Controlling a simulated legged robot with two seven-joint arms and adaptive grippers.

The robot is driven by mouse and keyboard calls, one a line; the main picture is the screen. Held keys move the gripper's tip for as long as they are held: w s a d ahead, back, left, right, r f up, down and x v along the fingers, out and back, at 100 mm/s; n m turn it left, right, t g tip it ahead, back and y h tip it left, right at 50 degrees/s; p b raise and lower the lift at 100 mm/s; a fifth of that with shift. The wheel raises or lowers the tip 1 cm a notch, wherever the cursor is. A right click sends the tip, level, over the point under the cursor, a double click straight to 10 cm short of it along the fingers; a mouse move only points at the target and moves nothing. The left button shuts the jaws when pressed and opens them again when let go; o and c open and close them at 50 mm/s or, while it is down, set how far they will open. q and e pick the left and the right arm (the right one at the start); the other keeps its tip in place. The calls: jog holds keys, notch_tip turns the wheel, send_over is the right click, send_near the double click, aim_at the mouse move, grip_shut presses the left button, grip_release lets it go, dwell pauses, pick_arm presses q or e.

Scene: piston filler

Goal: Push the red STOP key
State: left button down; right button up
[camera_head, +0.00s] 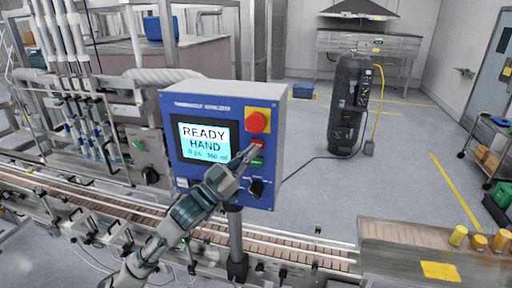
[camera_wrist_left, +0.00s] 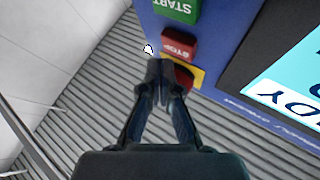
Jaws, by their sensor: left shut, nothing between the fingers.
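The control box (camera_head: 222,104) has a blue front panel and a screen (camera_head: 205,142) reading "READY HAND". The red STOP key (camera_head: 259,141) sits between a red mushroom button on a yellow plate (camera_head: 257,122) and the green START key (camera_head: 258,161). My left gripper (camera_head: 252,151) is shut and empty, its tips in front of the key column, partly covering it. In the left wrist view the STOP key (camera_wrist_left: 180,45) appears upside down, just beyond the fingertips (camera_wrist_left: 163,72), which overlap the yellow plate (camera_wrist_left: 196,76). Contact cannot be told.
A black knob (camera_head: 258,188) is low on the panel. A conveyor (camera_head: 300,248) runs below the box, which stands on a grey post (camera_head: 236,235). Filling nozzles (camera_head: 70,50) stand at the left.

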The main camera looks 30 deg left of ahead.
pick_arm(q)
jog(key=shift+s+d+b, duration=0.2)
jog(key=shift+s+b, duration=0.15)
jog(key=shift+s, duration=0.45)
jog(key=shift+s+d+b, duration=0.2)
jog(key=shift+s+b, duration=0.2)
jog(key=shift+s, duration=0.4)
jog(key=shift+s+d+b, duration=0.2)
jog(key=shift+s+b, duration=0.15)
jog(key=shift+s, duration=0.45)
